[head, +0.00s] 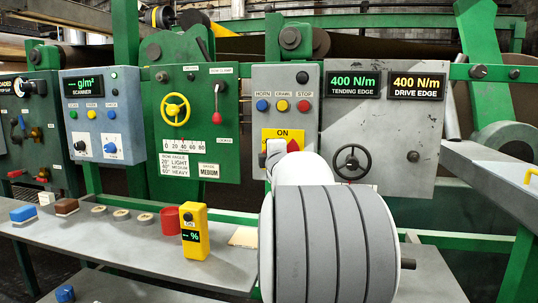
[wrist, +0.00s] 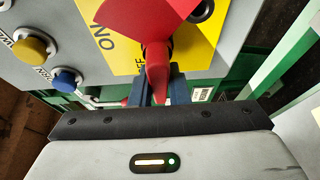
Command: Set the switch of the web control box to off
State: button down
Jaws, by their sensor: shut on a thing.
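The web control box (head: 310,87) is grey, with HORN, CRAWL and STOP buttons and a yellow switch plate (head: 283,135) marked ON at its top. Its red rotary switch (wrist: 158,40) fills the top middle of the wrist view; in the head view only a bit of red (head: 292,146) shows past my arm. My gripper (wrist: 161,90) is shut on the red handle's narrow end. That end points down in the wrist view, beside lettering that looks like the end of OFF. ON stands to the left there. My arm hides the plate's lower part in the head view.
The blue button (wrist: 65,80) and yellow button (wrist: 33,47) stand close by the gripper. A grey panel with tension displays and a black handwheel (head: 351,160) is to the right. A shelf (head: 130,250) below holds a yellow meter (head: 194,232) and a red cup (head: 170,220).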

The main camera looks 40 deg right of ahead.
jog(key=c, duration=1.6)
grip_release()
jog(key=shift+d, duration=0.15)
jog(key=shift+o, duration=1.1)
jog(key=v, duration=0.8)
jog(key=shift+p, duration=0.3)
